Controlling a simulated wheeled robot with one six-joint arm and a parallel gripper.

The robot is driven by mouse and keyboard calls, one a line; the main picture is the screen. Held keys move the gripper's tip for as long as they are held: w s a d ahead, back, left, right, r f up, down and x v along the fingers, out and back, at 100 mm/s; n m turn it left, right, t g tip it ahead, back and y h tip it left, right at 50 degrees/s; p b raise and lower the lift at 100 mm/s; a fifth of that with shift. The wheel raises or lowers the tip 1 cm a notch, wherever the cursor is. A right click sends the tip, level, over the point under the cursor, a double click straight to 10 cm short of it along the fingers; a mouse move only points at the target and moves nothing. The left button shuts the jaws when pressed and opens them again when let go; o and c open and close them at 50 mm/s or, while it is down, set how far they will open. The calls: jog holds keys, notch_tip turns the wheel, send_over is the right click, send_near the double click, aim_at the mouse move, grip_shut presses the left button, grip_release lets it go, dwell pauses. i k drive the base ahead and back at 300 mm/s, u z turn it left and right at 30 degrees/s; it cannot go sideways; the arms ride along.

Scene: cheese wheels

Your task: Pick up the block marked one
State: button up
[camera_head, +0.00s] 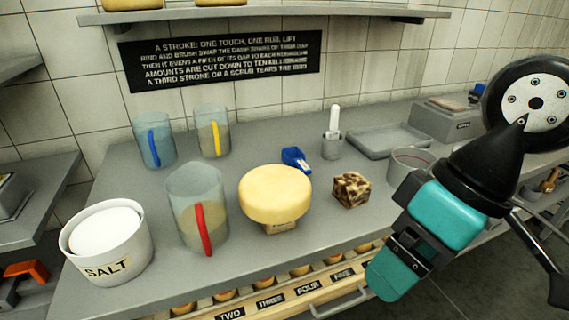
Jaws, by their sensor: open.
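My teal and black gripper (402,262) hangs at the front right, before the table edge. It holds nothing that I can see; the gap between its jaws is hard to make out. No block with a readable "one" shows. A pale block (282,226) with a dark label lies under the yellow cheese wheel (274,193) in the middle of the table; its marking is too small to read. A brown mottled cube (352,189) sits right of the cheese, apart from my gripper. A front rack (277,293) carries labels TWO, THREE, FOUR and FIVE; my arm hides its right end.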

aim_at(351, 190)
jog(key=z, duration=0.55)
jog(key=i, duration=0.85)
jog(key=z, duration=0.15)
